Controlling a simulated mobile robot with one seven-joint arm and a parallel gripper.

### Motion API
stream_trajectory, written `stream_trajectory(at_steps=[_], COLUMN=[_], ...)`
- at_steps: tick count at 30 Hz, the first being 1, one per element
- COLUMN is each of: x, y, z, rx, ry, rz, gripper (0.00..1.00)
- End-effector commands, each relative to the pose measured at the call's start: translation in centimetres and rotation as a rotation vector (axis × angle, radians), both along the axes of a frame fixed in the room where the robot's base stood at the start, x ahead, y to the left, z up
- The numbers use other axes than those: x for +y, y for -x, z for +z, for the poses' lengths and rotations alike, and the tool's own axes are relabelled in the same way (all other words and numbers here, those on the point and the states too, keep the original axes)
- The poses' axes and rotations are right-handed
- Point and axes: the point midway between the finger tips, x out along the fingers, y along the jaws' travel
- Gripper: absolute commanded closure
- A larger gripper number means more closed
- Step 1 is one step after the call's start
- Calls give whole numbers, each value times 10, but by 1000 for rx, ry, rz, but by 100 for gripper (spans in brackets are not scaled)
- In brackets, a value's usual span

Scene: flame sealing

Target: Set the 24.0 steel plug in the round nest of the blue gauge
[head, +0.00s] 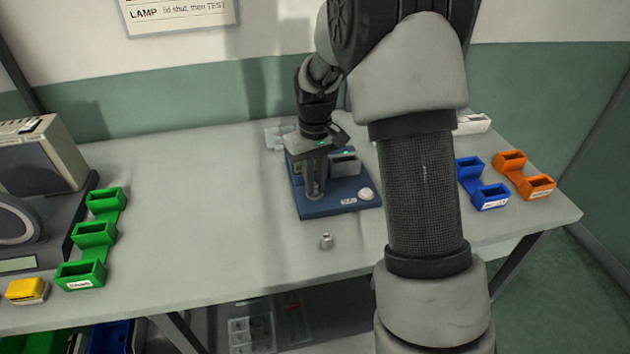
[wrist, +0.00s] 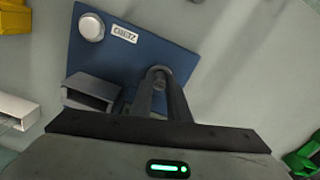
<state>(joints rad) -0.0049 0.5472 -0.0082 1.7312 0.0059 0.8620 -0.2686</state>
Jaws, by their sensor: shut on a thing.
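The blue gauge (head: 340,201) stands on the table, with a white round button at its front right corner and a grey block on top. In the wrist view its blue base (wrist: 188,52) fills the upper middle. My gripper (head: 314,192) points down over the left part of the gauge. In the wrist view my gripper (wrist: 160,84) is shut on a small round grey steel plug (wrist: 159,74); its size mark is not readable. The round nest is hidden under the fingertips. I cannot tell whether the plug is seated or just above the base.
Another small steel plug (head: 326,241) stands on the table in front of the gauge. Green bins (head: 95,234) and a yellow block (head: 26,290) are at the left. Blue bins (head: 490,197) and orange bins (head: 538,183) are at the right. The table between green bins and gauge is clear.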

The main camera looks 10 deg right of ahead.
Motion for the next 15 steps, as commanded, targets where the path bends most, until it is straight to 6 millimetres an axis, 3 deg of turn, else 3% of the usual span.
stream_trajectory(at_steps=[1, 2, 5, 15], x=[0, 0, 0, 0], y=[0, 0, 0, 0], z=[0, 0, 0, 2], rx=[0, 0, 0, -1], ry=[0, 0, 0, 0], rz=[0, 0, 0, 0], gripper=[100, 81, 65, 63])
